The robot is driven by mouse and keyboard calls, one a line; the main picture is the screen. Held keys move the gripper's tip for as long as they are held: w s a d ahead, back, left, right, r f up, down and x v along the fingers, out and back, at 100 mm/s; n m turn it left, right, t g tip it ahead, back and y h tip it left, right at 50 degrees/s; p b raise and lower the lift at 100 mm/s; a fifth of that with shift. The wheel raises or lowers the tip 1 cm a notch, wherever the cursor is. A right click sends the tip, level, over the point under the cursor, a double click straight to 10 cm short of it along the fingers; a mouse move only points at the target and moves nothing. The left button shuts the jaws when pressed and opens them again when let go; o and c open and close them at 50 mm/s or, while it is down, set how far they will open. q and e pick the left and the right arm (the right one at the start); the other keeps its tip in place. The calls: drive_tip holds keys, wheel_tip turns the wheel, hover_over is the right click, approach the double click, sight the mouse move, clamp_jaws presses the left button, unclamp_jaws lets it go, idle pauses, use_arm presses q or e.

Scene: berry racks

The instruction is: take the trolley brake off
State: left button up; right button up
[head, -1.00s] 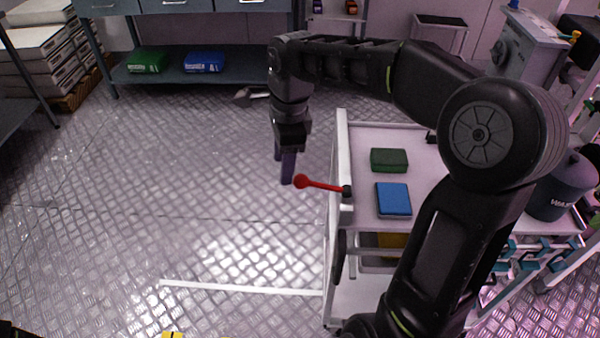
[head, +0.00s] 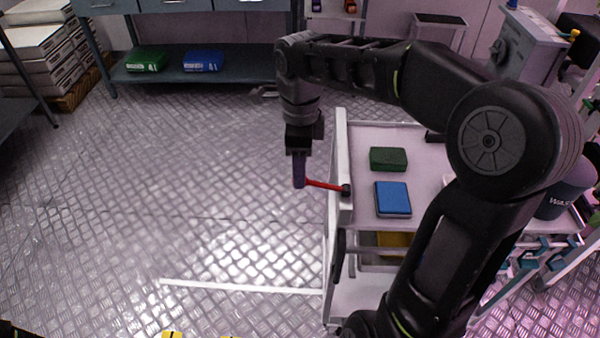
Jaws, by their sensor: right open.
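The trolley (head: 342,212) is a white-framed cart at the centre right. A red brake lever (head: 322,185) sticks out to the left from a dark pivot (head: 346,190) on its left side, roughly level. My right gripper (head: 299,184) points down at the lever's outer end, and its purple fingers hide the red knob. The gripper is open; I cannot tell whether the fingers touch the lever. My left gripper is not in view.
A green box (head: 388,159) and a blue box (head: 393,199) lie on the trolley's top. A workbench (head: 230,75) stands at the back. The floor left of the trolley is clear, with a white line (head: 240,287) on it.

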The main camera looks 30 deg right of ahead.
drive_tip(key=shift+f, duration=1.45)
drive_tip(key=shift+c, duration=0.5)
clamp_jaws()
